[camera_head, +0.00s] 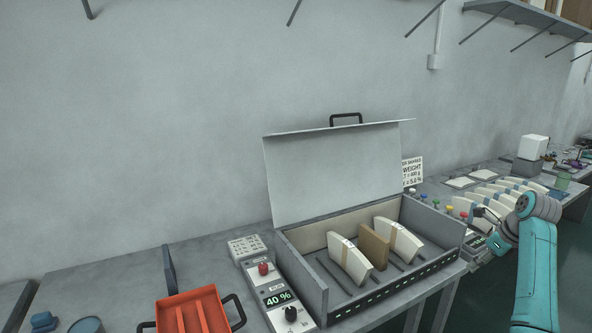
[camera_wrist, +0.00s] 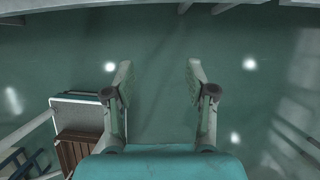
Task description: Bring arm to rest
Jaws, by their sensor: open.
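My gripper (camera_wrist: 159,75) is open in the wrist view. Its two fingers stand well apart with nothing between them, only teal floor beyond. In the head view my teal arm rises at the lower right and bends at its top. Its grey wrist end reaches left, close to the far right corner of an open grey box (camera_head: 313,282). I cannot tell from this view whether it touches anything there.
The box has its lid (camera_head: 335,170) up and holds white curved pieces and a brown block (camera_head: 374,246). An orange tray (camera_head: 192,312) and a control panel (camera_head: 280,299) showing 40 % stand left of it. More white pieces (camera_head: 500,195) lie at right. Floor shows below my gripper.

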